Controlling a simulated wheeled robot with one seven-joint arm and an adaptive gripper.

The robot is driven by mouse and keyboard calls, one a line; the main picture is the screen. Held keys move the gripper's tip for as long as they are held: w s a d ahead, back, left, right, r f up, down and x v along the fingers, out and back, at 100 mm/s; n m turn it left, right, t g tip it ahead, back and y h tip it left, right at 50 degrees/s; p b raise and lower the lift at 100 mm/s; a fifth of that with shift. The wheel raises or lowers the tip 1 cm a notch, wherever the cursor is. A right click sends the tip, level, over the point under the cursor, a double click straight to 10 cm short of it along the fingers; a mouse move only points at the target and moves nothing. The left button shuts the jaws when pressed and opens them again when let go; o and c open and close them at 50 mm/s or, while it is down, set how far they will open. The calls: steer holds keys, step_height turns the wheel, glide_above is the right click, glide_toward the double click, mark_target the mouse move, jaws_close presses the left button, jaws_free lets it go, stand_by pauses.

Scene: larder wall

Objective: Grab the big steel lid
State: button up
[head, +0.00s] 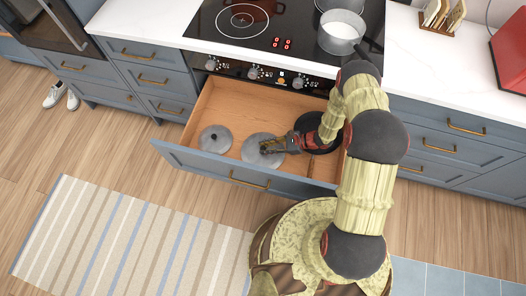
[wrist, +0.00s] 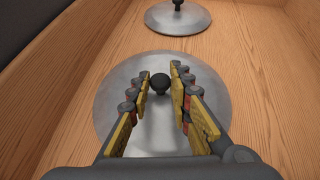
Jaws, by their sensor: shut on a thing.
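The big steel lid (head: 253,140) lies in the open drawer, in the middle of its floor. In the wrist view the lid (wrist: 116,98) is a round grey disc with a black knob (wrist: 160,83). My gripper (wrist: 160,69) reaches over the lid and is shut on its knob, a finger on each side. In the head view my gripper (head: 268,147) covers part of the lid and hides the knob. A smaller steel lid (head: 215,139) with a black knob lies to the left; it shows in the wrist view too (wrist: 178,18), apart from the big lid.
The wooden drawer (head: 215,105) is pulled out under the stove; its blue front panel (head: 215,169) stands as a raised edge. A dark pan (head: 318,130) is in the drawer right of the lid, partly behind my arm. A pot (head: 341,30) stands on the hob.

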jaws_close()
steer(key=shift+r, duration=0.15)
